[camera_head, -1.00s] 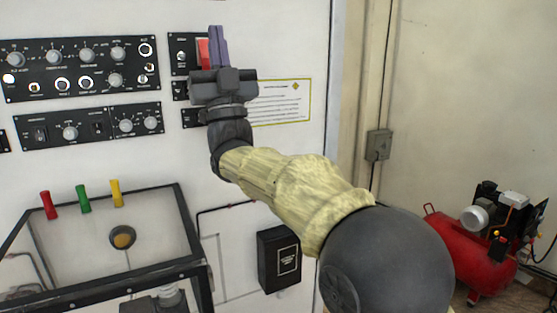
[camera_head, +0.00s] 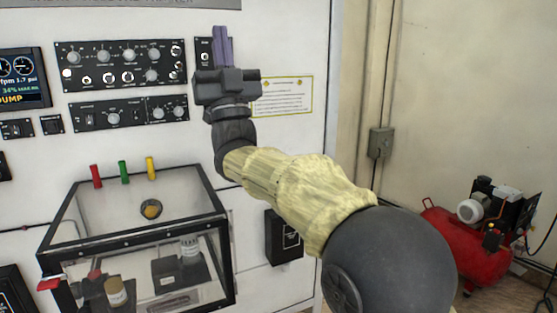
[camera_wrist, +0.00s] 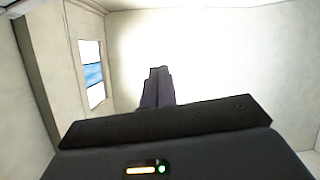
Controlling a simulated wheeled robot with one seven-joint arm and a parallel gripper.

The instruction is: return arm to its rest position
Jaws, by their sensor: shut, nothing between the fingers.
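My gripper (camera_head: 222,46) is raised in front of the white panel wall in the head view, fingers pointing up. Its two purple-grey fingers are together with nothing between them. It covers part of a small black switch plate (camera_head: 203,50). My arm reaches up to it from the lower right. In the wrist view my gripper (camera_wrist: 158,75) shows its closed fingers against a pale, bright wall.
A clear-sided black-framed box (camera_head: 140,243) with red, green and yellow handles stands at the lower left. Black control panels (camera_head: 120,65) and a notice (camera_head: 283,96) are on the wall. A red compressor (camera_head: 470,245) stands at the right. A grey wall box (camera_head: 380,142) is nearby.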

